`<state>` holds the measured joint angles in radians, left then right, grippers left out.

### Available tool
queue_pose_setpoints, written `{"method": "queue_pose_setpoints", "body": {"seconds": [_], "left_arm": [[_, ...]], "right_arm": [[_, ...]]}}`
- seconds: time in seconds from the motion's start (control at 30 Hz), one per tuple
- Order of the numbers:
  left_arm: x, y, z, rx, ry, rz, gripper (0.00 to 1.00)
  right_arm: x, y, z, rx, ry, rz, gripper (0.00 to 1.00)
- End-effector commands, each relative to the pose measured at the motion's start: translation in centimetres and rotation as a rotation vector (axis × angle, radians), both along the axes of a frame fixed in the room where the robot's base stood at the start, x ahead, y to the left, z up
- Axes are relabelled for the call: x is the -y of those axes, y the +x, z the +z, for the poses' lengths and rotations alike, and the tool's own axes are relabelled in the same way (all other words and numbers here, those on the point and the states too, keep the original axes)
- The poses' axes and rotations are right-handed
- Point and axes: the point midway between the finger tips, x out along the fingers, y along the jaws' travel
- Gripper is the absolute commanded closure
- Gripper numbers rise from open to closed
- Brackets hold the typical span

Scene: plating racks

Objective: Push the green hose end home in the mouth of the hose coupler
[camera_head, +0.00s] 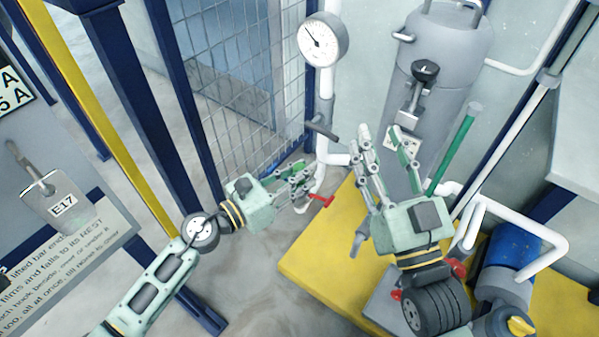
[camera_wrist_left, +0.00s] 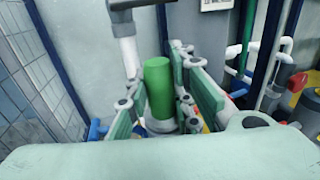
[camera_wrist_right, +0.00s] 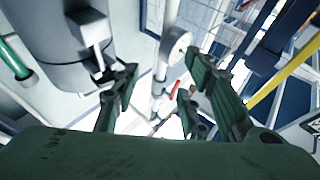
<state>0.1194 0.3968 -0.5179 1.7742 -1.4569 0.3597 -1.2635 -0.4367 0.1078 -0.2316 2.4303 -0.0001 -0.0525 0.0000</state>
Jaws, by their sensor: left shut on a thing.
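My left gripper (camera_head: 297,180) is shut on a thick green cylinder, which I take to be the green hose end (camera_wrist_left: 158,88). In the left wrist view it stands nearly upright between the fingers (camera_wrist_left: 160,100). A grey collar (camera_wrist_left: 160,125) shows at its lower end; I cannot tell whether this is the coupler or how deep the green end sits in it. In the head view the fingers hide most of this spot, and I cannot make out the coupler's mouth. My right gripper (camera_head: 384,148) is open and empty, raised; its spread fingers also show in the right wrist view (camera_wrist_right: 160,85).
A white pipe (camera_head: 327,100) with a round gauge (camera_head: 324,40) and a red lever (camera_head: 321,201) stand close to my left gripper. A wire mesh panel (camera_head: 235,80) is behind it. A grey tank (camera_head: 440,70) and a green upright pipe (camera_head: 455,148) stand at the right.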

Motion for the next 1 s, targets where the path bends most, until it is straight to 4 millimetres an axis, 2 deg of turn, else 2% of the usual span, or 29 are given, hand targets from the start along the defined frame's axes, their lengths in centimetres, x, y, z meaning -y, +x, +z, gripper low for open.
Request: {"method": "queue_pose_setpoints", "body": {"seconds": [0.77,0.8,1.0], "left_arm": [[0.0,0.0,-0.4,0.001,0.0,0.0,1.0],[0.0,0.0,-0.3,0.001,0.0,0.0,0.76],[0.0,0.0,-0.4,0.001,-0.001,0.0,0.59]], "right_arm": [[-0.1,-0.8,1.7,0.093,0.026,0.006,0.6],[0.0,-0.8,1.9,0.099,0.029,0.006,0.6],[-0.1,-0.8,1.8,0.098,0.029,0.006,0.6]]}}
